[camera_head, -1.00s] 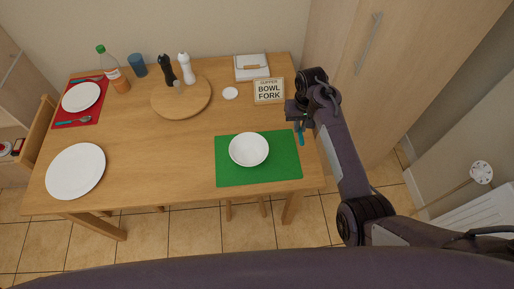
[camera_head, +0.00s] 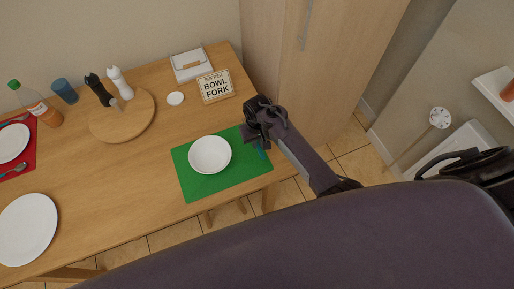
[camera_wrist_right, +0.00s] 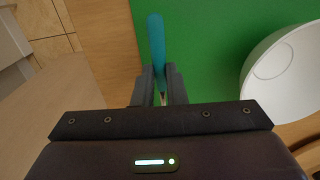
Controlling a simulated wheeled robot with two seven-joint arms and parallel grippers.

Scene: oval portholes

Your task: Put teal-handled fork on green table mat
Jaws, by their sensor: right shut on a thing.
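The green table mat (camera_head: 190,183) lies at the table's front right corner with a white bowl (camera_head: 210,155) on it. My right gripper (camera_head: 258,141) is at the mat's right edge, to the right of the bowl. In the right wrist view my right gripper (camera_wrist_right: 160,92) is shut on the teal-handled fork (camera_wrist_right: 156,42). The teal handle points away from the jaws, over or along the mat's edge beside bare wood. I cannot tell whether the fork touches the mat. The fork's far end is hidden by the gripper. My left gripper is not in view.
A "SUPPER BOWL FORK" sign (camera_head: 215,86), a white disc (camera_head: 176,98) and a white box (camera_head: 191,65) stand behind the mat. A round board (camera_head: 135,120) with two mills is further left. A tall cabinet (camera_head: 300,70) stands close on the right.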

